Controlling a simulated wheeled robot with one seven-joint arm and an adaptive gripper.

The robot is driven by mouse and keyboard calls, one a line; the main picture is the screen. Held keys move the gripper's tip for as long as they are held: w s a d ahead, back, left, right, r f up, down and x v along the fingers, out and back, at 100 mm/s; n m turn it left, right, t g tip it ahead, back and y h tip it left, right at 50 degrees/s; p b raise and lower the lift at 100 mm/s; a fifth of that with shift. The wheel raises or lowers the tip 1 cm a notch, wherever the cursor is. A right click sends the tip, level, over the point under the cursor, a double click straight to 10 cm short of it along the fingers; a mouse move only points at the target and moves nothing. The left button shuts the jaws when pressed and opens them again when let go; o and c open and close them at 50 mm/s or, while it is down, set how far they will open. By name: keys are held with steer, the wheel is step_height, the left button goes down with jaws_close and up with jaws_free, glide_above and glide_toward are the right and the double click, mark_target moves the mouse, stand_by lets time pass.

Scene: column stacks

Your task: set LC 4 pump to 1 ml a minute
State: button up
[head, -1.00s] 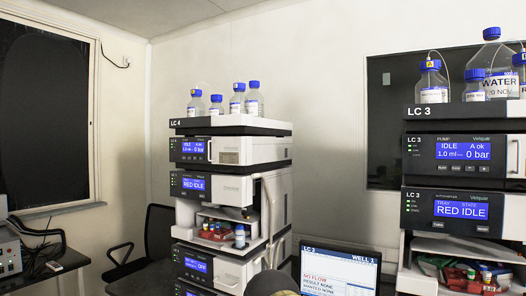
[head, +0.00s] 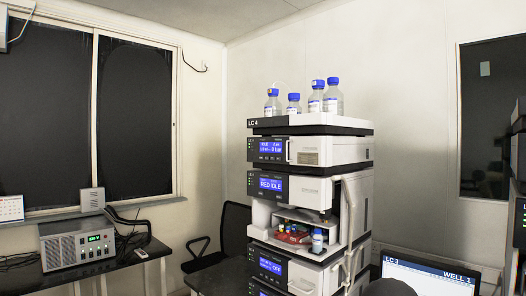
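The LC 4 stack (head: 252,122) stands right of centre in the head view, on the far side of the room. Its pump (head: 330,151) is the top instrument unit, just under the bottle tray. The pump's blue display (head: 270,149) is lit. It reads IDLE, with a flow that looks like 1.0 ml and 0 bar, though the small text is blurred. A row of small buttons (head: 270,160) sits under the display. My gripper is not in view.
Below the pump is a RED IDLE unit (head: 330,190), then an open sample bay with a red tray (head: 293,237). Capped bottles (head: 315,100) stand on top. An LC 3 laptop (head: 430,275) is at lower right, a black chair (head: 235,225) left of the stack, and a grey box (head: 75,243) on the left table.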

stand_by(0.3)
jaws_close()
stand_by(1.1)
